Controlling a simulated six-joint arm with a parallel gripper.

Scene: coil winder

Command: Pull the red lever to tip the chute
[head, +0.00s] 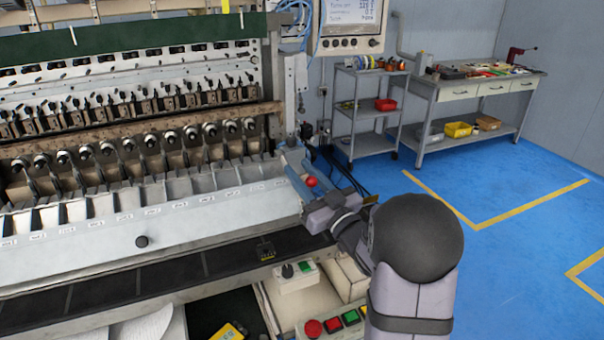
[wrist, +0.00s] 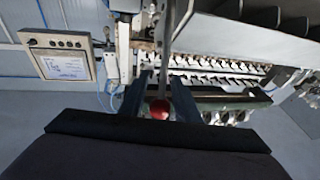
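The red lever shows as a red ball knob (head: 311,181) at the right end of the machine in the head view. In the wrist view the knob (wrist: 159,110) sits between my gripper's two blue-grey fingers, with a dark rod running up from it. My gripper (head: 297,178) is around the knob and looks open, with narrow gaps beside it. The long pale chute (head: 170,222), with labelled compartments, runs along the machine's front to the left of my gripper. The lever's lower part is hidden in the head view.
A dark belt or ledge (head: 130,283) runs below the chute. A button box (head: 330,325) stands near my forearm. A screen panel (head: 350,22) hangs above right. A shelf cart (head: 367,110) and workbench (head: 470,92) stand behind; the blue floor at right is clear.

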